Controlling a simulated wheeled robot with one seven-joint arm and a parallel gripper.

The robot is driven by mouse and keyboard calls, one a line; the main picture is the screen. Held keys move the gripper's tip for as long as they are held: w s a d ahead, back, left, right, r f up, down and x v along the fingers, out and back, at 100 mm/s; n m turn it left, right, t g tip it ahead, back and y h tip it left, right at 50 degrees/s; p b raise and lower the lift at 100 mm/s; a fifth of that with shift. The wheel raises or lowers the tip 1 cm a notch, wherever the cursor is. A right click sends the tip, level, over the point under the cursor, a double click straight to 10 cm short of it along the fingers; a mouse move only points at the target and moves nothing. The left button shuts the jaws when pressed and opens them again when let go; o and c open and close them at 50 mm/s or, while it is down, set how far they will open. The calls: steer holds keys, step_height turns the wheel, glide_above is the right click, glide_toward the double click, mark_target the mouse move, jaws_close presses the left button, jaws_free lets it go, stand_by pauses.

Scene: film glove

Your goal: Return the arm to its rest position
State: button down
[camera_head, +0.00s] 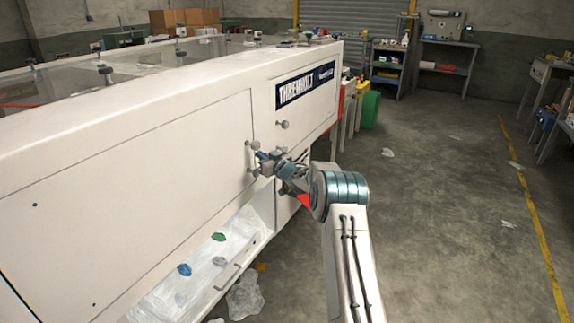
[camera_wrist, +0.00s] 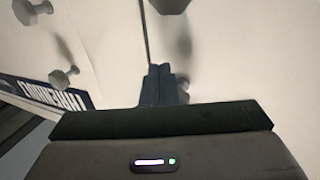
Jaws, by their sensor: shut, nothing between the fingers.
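My gripper (camera_head: 262,158) is at the end of my arm, close in front of the white machine's side panel (camera_head: 130,170), beside a round knob (camera_head: 249,145). In the wrist view my gripper's fingers (camera_wrist: 160,72) are together with nothing between them. The white panel (camera_wrist: 115,50) fills most of that view. Whether the fingertips touch the panel or a knob, I cannot tell. My arm is bent and reaches from the lower right toward the machine.
A tray (camera_head: 205,262) with blue and green pieces juts out low on the machine. A clear plastic sheet (camera_head: 245,296) lies on the floor. A green round object (camera_head: 371,110) stands beyond the machine's end. The floor (camera_head: 450,200) to the right is mostly open.

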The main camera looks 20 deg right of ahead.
steer(key=s+d, duration=0.6)
steer(key=d, duration=0.2)
steer(key=s+a+r+m+g+h+p, duration=0.2)
steer(key=s+r+h+p, duration=0.15)
steer(key=s+r, duration=0.5)
steer(key=s+a+r+m+g+h+p, duration=0.1)
steer(key=s+r+m+g+h+p, duration=0.15)
steer(key=s+r+h, duration=0.4)
steer(key=s+a+g+y+p, duration=0.1)
steer(key=s+a+g, duration=0.2)
steer(key=s, duration=1)
steer(key=s+a+g+p, duration=0.2)
steer(key=s+g, duration=0.1)
steer(key=s, duration=0.9)
steer(key=s+a+g+y+p, duration=0.1)
steer(key=s+a+g+p, duration=0.1)
steer(key=s, duration=1.1)
steer(key=shift+s+a+r+m+g+y, duration=0.2)
steer(key=shift+s+a+m+g+y, duration=0.15)
steer(key=shift+a+g, duration=0.35)
steer(key=shift+a, duration=0.1)
